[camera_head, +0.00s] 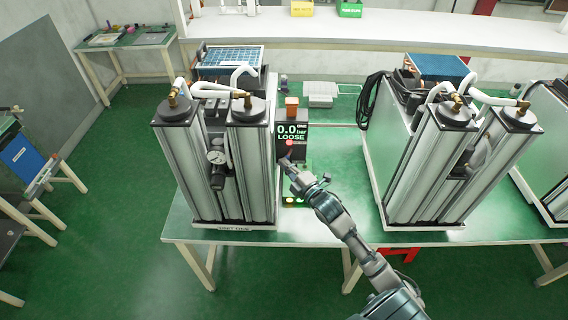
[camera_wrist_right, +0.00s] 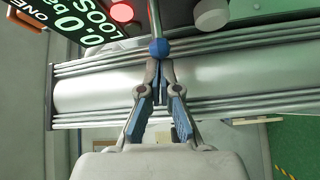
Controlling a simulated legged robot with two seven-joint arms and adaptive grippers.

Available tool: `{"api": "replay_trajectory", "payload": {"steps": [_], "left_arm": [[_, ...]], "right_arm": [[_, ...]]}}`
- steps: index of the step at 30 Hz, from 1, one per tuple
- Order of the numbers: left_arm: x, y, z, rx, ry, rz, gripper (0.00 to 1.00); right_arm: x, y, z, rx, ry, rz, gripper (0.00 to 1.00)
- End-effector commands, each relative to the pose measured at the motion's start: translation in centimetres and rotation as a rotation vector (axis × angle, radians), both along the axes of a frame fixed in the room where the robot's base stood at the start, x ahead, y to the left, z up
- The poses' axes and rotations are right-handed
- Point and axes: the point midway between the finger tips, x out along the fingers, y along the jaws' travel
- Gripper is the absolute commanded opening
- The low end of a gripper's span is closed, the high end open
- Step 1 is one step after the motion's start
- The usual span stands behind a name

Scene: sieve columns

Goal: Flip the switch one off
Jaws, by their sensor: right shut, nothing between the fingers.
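The switch lever is a metal rod with a blue ball knob (camera_wrist_right: 159,47) on its end, seen in the right wrist view. It belongs to the dark control box of unit one, whose display (camera_head: 291,133) reads "0.0 bar LOOSE"; the display also shows, rotated, in the wrist view (camera_wrist_right: 75,28). My right gripper (camera_wrist_right: 160,68) is shut and empty, its fingertips right at the blue knob; I cannot tell whether they touch it. In the head view, my right gripper (camera_head: 286,162) is in front of the box, hiding its lower part. My left gripper is not in view.
A red lamp (camera_wrist_right: 122,12) and a grey round knob (camera_wrist_right: 211,15) flank the lever. The left sieve columns (camera_head: 250,165) with a pressure gauge (camera_head: 216,157) stand close beside the box. Another column unit (camera_head: 425,165) stands right. The green tabletop (camera_head: 325,160) between them is mostly clear.

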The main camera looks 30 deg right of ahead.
Motion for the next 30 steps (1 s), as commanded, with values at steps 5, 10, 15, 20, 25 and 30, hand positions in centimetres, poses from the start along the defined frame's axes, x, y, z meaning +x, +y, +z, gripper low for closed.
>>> {"api": "replay_trajectory", "payload": {"steps": [5,10,15,20,25,30], "left_arm": [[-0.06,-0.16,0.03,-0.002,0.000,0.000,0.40],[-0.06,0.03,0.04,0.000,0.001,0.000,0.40],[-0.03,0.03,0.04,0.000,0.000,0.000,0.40],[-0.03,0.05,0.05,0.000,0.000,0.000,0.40],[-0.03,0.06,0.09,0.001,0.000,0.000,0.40],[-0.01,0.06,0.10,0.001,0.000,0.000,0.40]], "right_arm": [[-0.17,-0.64,-0.01,-0.008,0.003,0.008,0.00],[-0.32,-0.69,-0.08,-0.004,0.003,0.021,0.00],[-0.29,-0.74,-0.12,-0.005,0.003,0.018,0.00],[-0.33,-0.73,-0.10,-0.006,0.003,0.022,0.00],[-0.51,-0.76,-0.08,-0.005,0.003,0.036,0.00],[-0.58,-0.76,-0.11,-0.005,0.003,0.042,0.00]]}}
